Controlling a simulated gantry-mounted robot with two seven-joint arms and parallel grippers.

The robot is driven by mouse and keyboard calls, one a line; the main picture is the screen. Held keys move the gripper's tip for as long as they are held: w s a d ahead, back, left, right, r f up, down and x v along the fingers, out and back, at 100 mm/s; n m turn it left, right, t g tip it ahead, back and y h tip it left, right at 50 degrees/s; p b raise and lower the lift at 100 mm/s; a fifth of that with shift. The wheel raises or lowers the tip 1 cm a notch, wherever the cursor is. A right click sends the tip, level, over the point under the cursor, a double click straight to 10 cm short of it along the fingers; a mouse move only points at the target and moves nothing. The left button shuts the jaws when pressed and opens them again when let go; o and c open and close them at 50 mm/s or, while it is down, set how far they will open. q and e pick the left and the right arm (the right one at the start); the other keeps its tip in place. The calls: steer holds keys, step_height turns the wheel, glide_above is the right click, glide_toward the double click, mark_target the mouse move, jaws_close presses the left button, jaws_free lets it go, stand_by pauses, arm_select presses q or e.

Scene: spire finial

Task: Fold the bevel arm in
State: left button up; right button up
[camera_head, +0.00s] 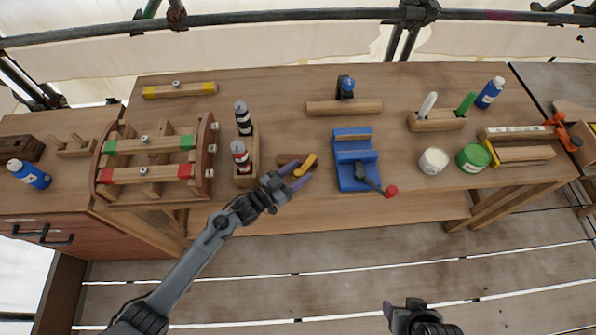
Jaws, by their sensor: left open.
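The bevel shows as a small tool on the bench's front edge, with a dark wooden part (286,159) and a short yellow arm (306,164). The yellow arm stands out at an angle to the wood. I cannot tell whether a finger touches the yellow arm. The fingers hide part of the bevel. My right gripper (410,308) shows only in part at the bottom edge, away from the bench, and its jaw state is unclear.
A wooden holder (243,181) with two dark-capped bottles stands just left of the bevel. A blue vise (354,158) with a red-knobbed handle (391,191) stands to the right. A slatted frame (154,189) lies further left. Bench top (280,100) behind the bevel is clear.

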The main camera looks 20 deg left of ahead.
arm_select(q)
steer(key=v, duration=1)
steer(key=shift+s+p, duration=0.2)
steer(key=shift+p, duration=0.2)
steer(key=shift+a, duration=0.15)
